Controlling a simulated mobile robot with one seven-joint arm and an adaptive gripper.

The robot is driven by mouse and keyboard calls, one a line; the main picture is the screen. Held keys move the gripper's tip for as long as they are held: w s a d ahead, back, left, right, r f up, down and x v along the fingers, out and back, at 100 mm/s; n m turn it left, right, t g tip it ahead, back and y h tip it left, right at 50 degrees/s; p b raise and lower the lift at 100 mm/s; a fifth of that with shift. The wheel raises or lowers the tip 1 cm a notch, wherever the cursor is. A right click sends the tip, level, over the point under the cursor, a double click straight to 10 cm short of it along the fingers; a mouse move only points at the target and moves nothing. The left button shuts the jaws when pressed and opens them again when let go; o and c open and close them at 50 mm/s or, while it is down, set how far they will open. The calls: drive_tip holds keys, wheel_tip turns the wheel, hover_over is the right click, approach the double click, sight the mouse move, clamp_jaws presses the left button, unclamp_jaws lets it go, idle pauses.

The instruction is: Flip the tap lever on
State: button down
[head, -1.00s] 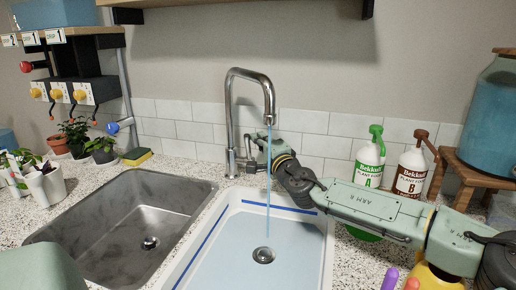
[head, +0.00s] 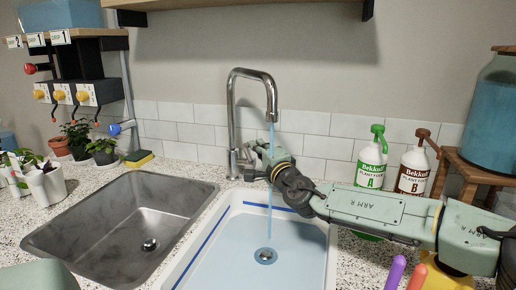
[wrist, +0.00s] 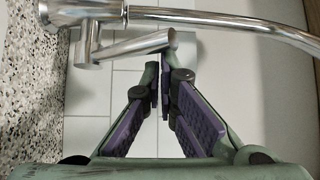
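The chrome tap (head: 233,125) stands behind the basins, and a blue stream of water (head: 271,180) runs from its spout. Its short lever (wrist: 135,46) sticks out sideways from the tap body (wrist: 80,10) in the wrist view. My gripper (wrist: 160,70) has purple-padded fingers that meet closely at the tips, with nothing seen between them. The tips are just beside the free end of the lever; I cannot tell whether they touch it. In the head view my gripper (head: 257,153) is right of the tap's base and partly hides the lever.
The stream falls into a white basin (head: 326,240) holding bluish water, with a drain. A steel sink (head: 120,215) lies left. Plant food bottles A (head: 371,162) and B (head: 412,170) stand behind my arm. A tiled wall (head: 320,145) is close behind the tap.

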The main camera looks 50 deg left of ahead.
drive_tip(key=shift+s, duration=0.15)
drive_tip(key=v, duration=1.2)
